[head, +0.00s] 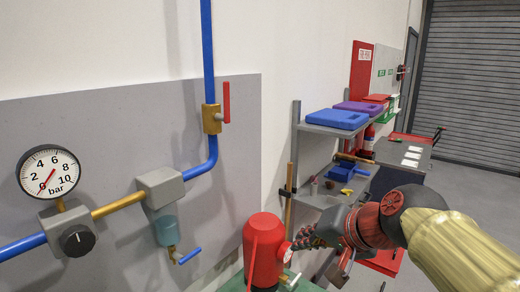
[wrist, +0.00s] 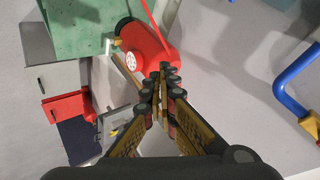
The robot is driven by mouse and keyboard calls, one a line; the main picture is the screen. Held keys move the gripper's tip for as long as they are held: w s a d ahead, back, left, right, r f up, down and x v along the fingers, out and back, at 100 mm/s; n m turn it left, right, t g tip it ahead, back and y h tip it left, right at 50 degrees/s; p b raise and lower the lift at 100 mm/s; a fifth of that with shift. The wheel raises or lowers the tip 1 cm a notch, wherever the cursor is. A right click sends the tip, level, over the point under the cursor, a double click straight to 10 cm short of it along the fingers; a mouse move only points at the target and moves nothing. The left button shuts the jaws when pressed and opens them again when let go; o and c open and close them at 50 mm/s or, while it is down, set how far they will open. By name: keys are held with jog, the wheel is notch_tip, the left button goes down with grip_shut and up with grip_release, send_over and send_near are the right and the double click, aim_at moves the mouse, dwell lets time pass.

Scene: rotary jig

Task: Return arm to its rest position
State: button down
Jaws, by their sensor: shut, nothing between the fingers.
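My gripper (head: 292,245) is at the lower middle of the head view, to the right of a red tank-like body (head: 262,250). My arm reaches in from the lower right. In the wrist view my gripper (wrist: 163,72) has its fingertips together with nothing between them. The red body (wrist: 146,48) is just beyond the fingertips there; I cannot tell whether they touch it.
On the left wall are a pressure gauge (head: 48,172), blue pipe (head: 207,55) and a red-handled valve (head: 212,118). Behind my arm is a shelf (head: 325,130) with blue (head: 338,119) and purple cases. A grey workbench (head: 405,152) stands farther back. Open floor (head: 465,185) lies at right.

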jog(key=s+d+f+n+g+h, duration=0.1)
jog(key=s+d+f+n+h, duration=0.1)
jog(key=s+d+f, duration=0.2)
jog(key=s+d+f+n+g+h, duration=0.1)
jog(key=s+d+f, duration=0.4)
jog(key=s+f, duration=0.6)
jog(key=s+n+h, duration=0.1)
jog(key=s, duration=0.2)
jog(key=shift+d+n+g+h, duration=0.25)
jog(key=shift+n+g+h, duration=0.05)
jog(key=shift+s, duration=0.15)
